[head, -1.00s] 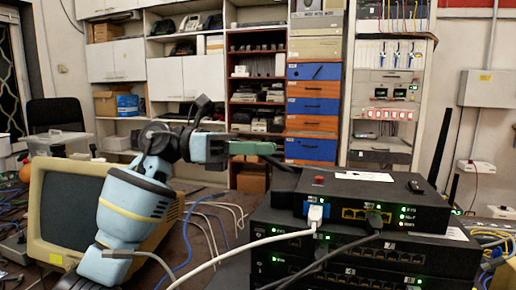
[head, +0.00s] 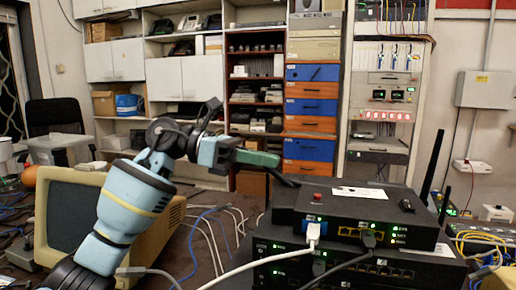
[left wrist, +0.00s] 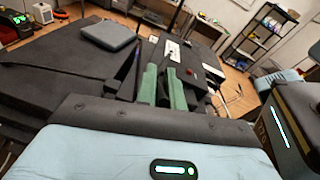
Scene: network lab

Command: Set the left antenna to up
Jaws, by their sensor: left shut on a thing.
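The black router (head: 355,210) sits on top of a stack of black network boxes, with a white label and a red button on its top. Its left antenna (head: 286,180) is dark and lies low, slanting from the router's back left corner up to the left. My left gripper (head: 258,158) has green fingers shut on this antenna near its outer end; the fingers hide that end. The fingers also show in the left wrist view (left wrist: 163,86), in front of the router's top. A right antenna (head: 431,152) stands nearly upright at the router's back right. My right gripper is not in view.
A blue plug with a white cable (head: 313,232) and a dark cable run from the router's front. An old beige monitor (head: 65,215) stands at the left below my arm. Loose cables (head: 205,232) lie between monitor and stack. The space above the router is clear.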

